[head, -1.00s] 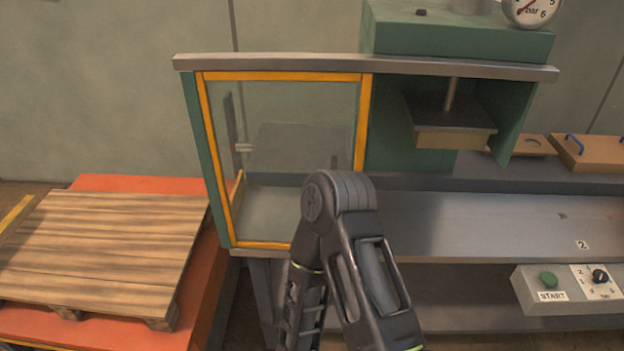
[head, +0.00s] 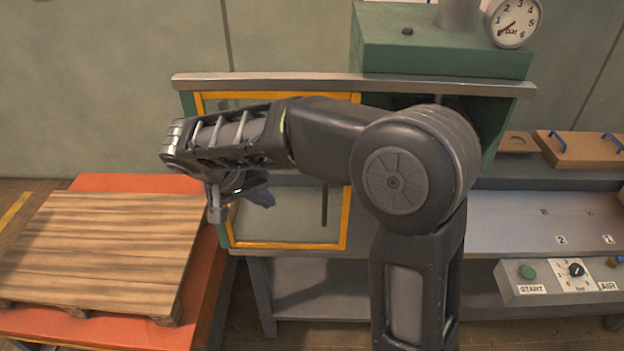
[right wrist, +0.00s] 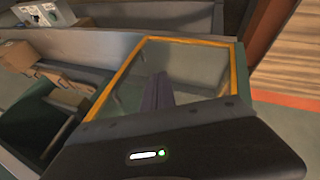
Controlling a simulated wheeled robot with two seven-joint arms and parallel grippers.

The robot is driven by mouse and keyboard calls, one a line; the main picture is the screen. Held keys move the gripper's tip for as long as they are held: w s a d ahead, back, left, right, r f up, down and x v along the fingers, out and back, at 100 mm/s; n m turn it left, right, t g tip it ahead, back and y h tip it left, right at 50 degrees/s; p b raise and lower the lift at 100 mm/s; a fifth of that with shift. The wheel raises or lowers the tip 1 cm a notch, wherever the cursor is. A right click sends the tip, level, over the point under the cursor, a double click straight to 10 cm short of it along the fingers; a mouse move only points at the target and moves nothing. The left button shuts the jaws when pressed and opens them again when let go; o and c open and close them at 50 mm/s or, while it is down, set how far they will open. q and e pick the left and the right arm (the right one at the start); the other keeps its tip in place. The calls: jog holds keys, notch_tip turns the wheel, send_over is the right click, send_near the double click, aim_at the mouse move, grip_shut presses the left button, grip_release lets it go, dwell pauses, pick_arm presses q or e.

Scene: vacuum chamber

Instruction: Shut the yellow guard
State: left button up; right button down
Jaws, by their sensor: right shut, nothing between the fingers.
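The yellow guard (head: 285,245) is a clear panel in a yellow frame at the left part of the green press. The press opening to its right is uncovered, though my arm hides much of it in the head view. My right gripper (head: 262,198) is shut and empty, in front of the guard's lower left part. My right arm covers the guard's middle. In the right wrist view the guard's frame (right wrist: 185,39) surrounds the shut fingers (right wrist: 158,92), seen against the clear panel. I cannot tell whether they touch it. My left gripper is out of view.
A wooden pallet (head: 95,250) lies on an orange platform (head: 205,270) at the left. A control box (head: 545,285) with a green button is at the lower right. Wooden boards with blue handles (head: 575,150) lie at the back right. A gauge (head: 513,22) sits on top.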

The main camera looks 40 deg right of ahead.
jog(key=shift+m+h, duration=0.5)
jog(key=shift+m, duration=0.2)
jog(key=r, duration=0.1)
jog(key=d+r, duration=0.1)
jog(key=r, duration=0.1)
jog(key=d+r, duration=0.1)
jog(key=r, duration=0.1)
jog(key=shift+s, duration=0.15)
jog(key=shift+f, duration=0.15)
jog(key=d+f+b, duration=0.2)
jog(key=d+f, duration=0.6)
jog(key=d, duration=0.1)
jog(key=shift+s+d+b, duration=0.15)
jog(key=shift+s+b, duration=0.1)
jog(key=shift+b, duration=0.1)
